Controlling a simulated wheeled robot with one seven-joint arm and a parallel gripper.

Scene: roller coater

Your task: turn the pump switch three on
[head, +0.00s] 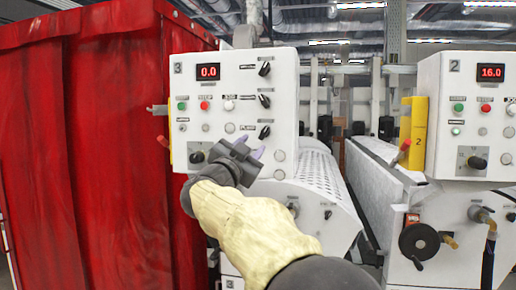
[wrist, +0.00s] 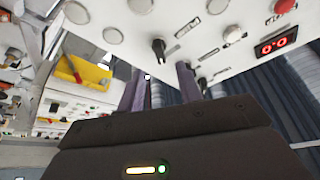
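The white control box marked 3 (head: 240,88) stands in the middle of the head view. Its right side has three black rotary switches in a column. The lowest switch (head: 265,131) is beside a label that seems to read PUMP. My gripper (head: 252,149) is just below and left of this switch. In the wrist view, a black knob (wrist: 158,50), seemingly that switch, shows beyond the gap between my two purple-grey fingers (wrist: 161,88). The fingers are apart with nothing between them. I see no contact with the knob. Its exact on/off setting is hard to tell.
The box's red display (head: 208,72) reads 0.0. The other rotary switches (head: 264,101) sit above. A red curtain (head: 85,140) hangs close at left. A perforated roller cover (head: 322,185) is right of my arm. Control box 2 (head: 475,120) stands farther right.

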